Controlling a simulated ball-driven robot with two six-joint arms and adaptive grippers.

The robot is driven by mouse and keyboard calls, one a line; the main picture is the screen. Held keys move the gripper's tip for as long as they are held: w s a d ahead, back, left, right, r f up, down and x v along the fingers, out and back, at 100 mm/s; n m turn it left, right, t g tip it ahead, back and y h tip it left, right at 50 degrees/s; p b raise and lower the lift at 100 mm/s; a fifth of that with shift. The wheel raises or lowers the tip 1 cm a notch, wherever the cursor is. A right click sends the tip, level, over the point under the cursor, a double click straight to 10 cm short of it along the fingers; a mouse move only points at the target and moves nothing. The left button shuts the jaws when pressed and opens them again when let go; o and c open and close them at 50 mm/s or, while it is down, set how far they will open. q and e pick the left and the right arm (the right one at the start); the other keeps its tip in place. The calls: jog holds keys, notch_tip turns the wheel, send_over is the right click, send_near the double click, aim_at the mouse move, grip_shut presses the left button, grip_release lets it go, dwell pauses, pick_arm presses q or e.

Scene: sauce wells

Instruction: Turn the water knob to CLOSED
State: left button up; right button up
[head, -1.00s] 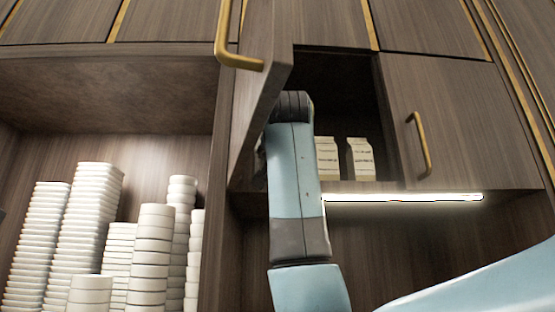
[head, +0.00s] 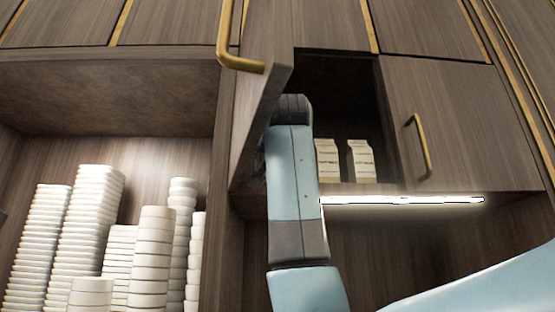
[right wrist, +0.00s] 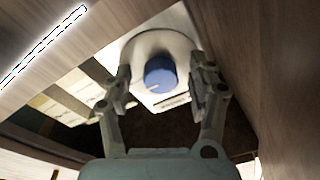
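The blue water knob (right wrist: 160,70) sits on a round white base (right wrist: 150,44) in the right wrist view. A small pale mark shows on the knob's lower left edge. My right gripper (right wrist: 163,82) is open, with one finger on each side of the knob in this view. Gaps show between the fingers and the knob, and I cannot tell the depth between them. In the head view my right arm reaches up into the open cabinet; its gripper is mostly hidden behind the arm and the open door (head: 262,95). The knob is hidden there. My left gripper is not in view.
Two small cartons (head: 328,160) (head: 361,161) stand on the cabinet shelf, right of my arm. A lit strip (head: 400,200) runs under the cabinet. A closed door (head: 465,125) is on the right. Several stacks of white dishes (head: 92,215) fill the left compartment.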

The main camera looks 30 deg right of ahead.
notch_tip(320, 180, up, 10)
dwell(0.6)
dwell(0.5)
